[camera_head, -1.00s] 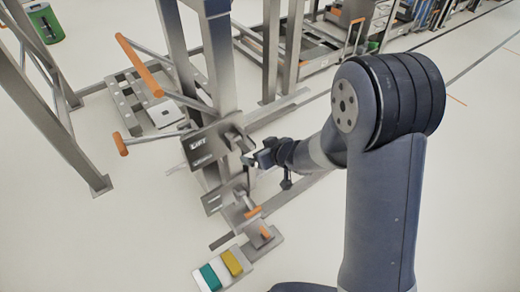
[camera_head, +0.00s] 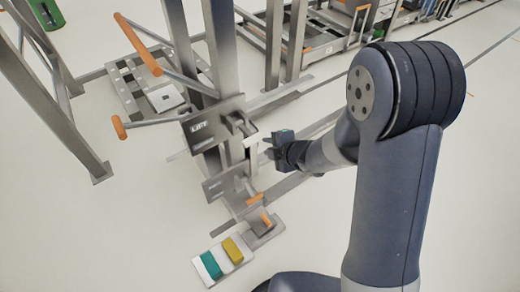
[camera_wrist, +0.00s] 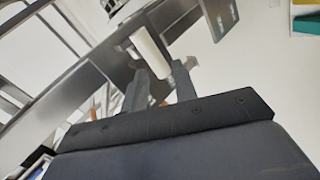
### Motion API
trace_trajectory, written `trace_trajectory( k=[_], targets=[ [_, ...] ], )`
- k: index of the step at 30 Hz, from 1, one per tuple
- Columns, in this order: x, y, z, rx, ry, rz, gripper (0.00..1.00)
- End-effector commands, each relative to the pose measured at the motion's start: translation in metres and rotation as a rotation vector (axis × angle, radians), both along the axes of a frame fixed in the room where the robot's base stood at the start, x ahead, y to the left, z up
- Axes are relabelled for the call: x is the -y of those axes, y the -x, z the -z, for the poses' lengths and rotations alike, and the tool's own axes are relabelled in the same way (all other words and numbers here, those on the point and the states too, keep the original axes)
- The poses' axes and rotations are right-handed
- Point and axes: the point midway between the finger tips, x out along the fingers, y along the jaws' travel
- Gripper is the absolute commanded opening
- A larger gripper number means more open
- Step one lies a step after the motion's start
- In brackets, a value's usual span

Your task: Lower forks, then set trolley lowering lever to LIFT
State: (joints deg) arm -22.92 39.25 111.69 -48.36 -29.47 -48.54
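The trolley (camera_head: 215,60) is a grey metal frame left of my arm in the head view. A plate marked LIFT (camera_head: 199,131) is on it, with a second, lower plate (camera_head: 214,186). A lever with a white handle (camera_head: 250,139) stands out beside the LIFT plate; the white handle also shows in the wrist view (camera_wrist: 148,48). My gripper (camera_head: 269,147) is just right of this handle. In the wrist view its two fingers (camera_wrist: 160,72) are apart, with the handle's end at or just beyond the gap between them. I cannot tell whether they touch it. The forks cannot be clearly made out.
A teal pedal (camera_head: 210,265) and a yellow pedal (camera_head: 233,251) are at the trolley's base. Orange-gripped bars (camera_head: 139,45) reach out to the left. A metal leg (camera_head: 70,120) stands at the far left. The floor in front is clear.

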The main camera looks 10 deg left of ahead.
Motion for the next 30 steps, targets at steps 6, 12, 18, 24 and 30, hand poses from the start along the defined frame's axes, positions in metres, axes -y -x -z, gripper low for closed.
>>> trace_trajectory(
  k=[6, 12, 18, 24, 30],
  targets=[
    [0.007, 0.006, 0.013, 0.260, 0.199, -0.242, 0.09],
    [0.014, 0.010, 0.022, 0.505, 0.388, -0.465, 0.00],
    [0.020, 0.016, 0.031, 0.751, 0.582, -0.684, 0.00],
    [0.026, 0.020, 0.039, 0.982, 0.770, -0.883, 0.00],
    [0.029, 0.022, 0.043, 1.126, 0.892, -1.008, 0.00]
  ],
)
